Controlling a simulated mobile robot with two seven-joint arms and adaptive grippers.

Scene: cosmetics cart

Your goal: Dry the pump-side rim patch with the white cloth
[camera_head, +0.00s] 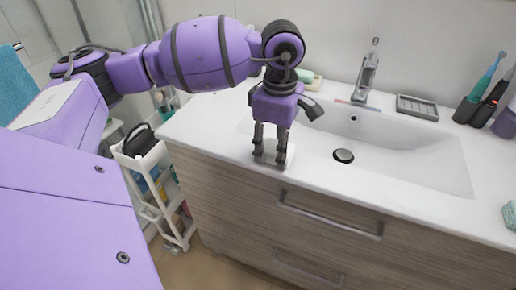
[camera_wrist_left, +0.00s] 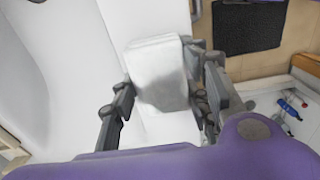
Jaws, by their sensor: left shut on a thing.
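My left gripper (camera_head: 271,146) points down at the front left rim of the white sink (camera_head: 400,158). It is shut on the white cloth (camera_head: 285,155), which shows as a small pale block between the fingers. In the left wrist view the cloth (camera_wrist_left: 157,72) is a folded white pad with a grey shadow on its lower part, between the fingers of the gripper (camera_wrist_left: 165,98). The pad is at the rim; I cannot tell whether it touches. No wet patch can be made out, and no pump is clearly seen. My right gripper is not in view.
A chrome faucet (camera_head: 368,72) and a grey soap dish (camera_head: 417,107) stand at the back of the counter. Electric toothbrushes (camera_head: 480,92) stand at the right. A white cart (camera_head: 150,185) with items stands left of the cabinet. A dark mat (camera_wrist_left: 248,27) lies on the floor.

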